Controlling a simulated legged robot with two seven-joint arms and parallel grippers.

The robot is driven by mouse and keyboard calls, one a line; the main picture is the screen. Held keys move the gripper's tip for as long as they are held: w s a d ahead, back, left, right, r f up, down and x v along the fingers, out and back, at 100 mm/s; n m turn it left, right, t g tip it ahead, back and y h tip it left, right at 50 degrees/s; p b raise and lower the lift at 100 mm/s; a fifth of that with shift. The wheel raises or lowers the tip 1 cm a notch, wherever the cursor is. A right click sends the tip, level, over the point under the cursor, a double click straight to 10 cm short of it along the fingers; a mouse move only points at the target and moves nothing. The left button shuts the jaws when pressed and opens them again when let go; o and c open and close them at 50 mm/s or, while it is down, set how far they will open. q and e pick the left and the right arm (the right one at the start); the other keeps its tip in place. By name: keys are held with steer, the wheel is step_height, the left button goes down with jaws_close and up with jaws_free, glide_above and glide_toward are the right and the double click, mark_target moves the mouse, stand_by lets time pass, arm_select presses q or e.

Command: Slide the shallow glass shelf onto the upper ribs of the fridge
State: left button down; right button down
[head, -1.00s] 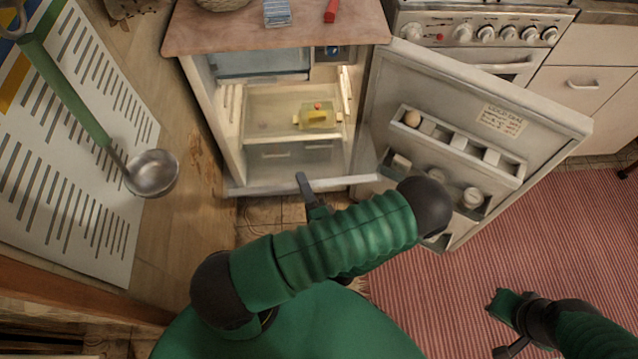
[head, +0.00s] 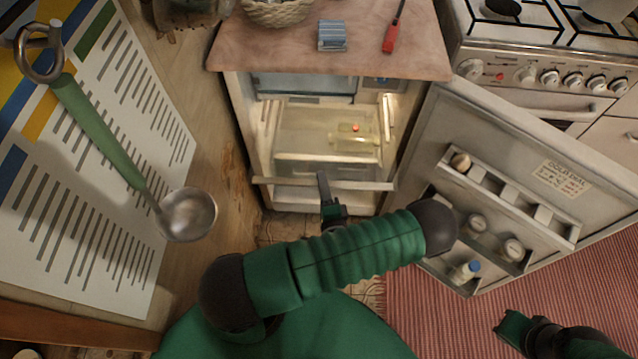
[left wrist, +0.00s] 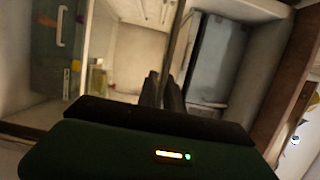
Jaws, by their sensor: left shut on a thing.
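The shallow glass shelf (head: 285,181) lies across the fridge opening, its pale front strip sticking out in front of the cabinet and slightly tilted in the picture. My left gripper (head: 322,178) is shut on the middle of this strip. In the left wrist view its fingers (left wrist: 163,92) are together at the shelf's edge (left wrist: 179,42). The fridge (head: 240,125) stands open and lit inside. The upper ribs are too small to tell, and whether the shelf touches them cannot be made out.
The open fridge door (head: 520,130), with jars and eggs in its racks, stands to the right. A yellow container (head: 350,143) is inside the fridge. A wooden top with a basket (head: 275,12) and a red-handled tool (head: 391,38) is above.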

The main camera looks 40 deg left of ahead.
arm_select(q)
steer(key=shift+f, duration=0.2)
steer(key=shift+d+r, duration=0.2)
steer(key=shift+d, duration=0.2)
steer(key=shift+x, duration=0.8)
steer(key=shift+w+a, duration=0.45)
steer(key=shift+w, duration=0.15)
steer(key=shift+d+b, duration=0.1)
steer(key=shift+b, duration=0.4)
steer(key=shift+w+a, duration=0.3)
arm_select(e)
steer(key=shift+d+f, duration=0.2)
steer(key=shift+f, duration=0.3)
arm_select(q)
steer(key=shift+r, duration=0.1)
